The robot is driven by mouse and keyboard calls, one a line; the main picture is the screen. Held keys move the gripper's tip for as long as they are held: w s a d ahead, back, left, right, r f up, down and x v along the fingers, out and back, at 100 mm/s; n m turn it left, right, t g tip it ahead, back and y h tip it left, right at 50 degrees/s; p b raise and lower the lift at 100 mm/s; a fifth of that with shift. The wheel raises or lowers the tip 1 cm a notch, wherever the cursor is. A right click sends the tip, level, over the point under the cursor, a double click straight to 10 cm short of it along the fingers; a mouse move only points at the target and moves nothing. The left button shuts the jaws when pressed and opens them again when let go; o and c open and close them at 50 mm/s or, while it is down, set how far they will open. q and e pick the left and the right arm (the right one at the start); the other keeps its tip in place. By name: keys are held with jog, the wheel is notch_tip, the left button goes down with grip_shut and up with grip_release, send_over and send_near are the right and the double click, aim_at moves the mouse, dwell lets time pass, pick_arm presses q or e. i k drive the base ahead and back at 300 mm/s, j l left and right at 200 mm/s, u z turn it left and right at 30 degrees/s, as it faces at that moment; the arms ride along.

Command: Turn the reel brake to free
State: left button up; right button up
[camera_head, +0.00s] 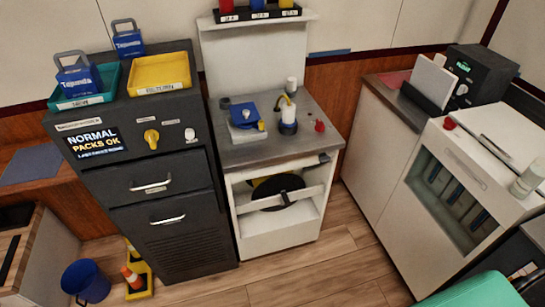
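A black reel with yellow on it (279,193) sits in the open front of the white cabinet (255,228) at centre, behind a pale cross bar. A small dark part (324,157) shows at the top right of that opening. A small red knob (320,126) stands on the cabinet's grey top. No label marks either part as the reel brake, and I cannot tell its setting. Neither of my grippers is in view.
A dark cabinet with a yellow knob (151,137) stands at left. A blue bucket (87,280) is on the floor. Wood floor (305,260) in front is clear.

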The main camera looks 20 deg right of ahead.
aim_at(324, 158)
jog(key=z, duration=0.6)
jog(key=l+z, duration=0.35)
jog(key=i+l+z, duration=0.1)
jog(key=z, duration=0.25)
jog(key=i+l+z, duration=0.15)
jog(key=l+z, duration=0.2)
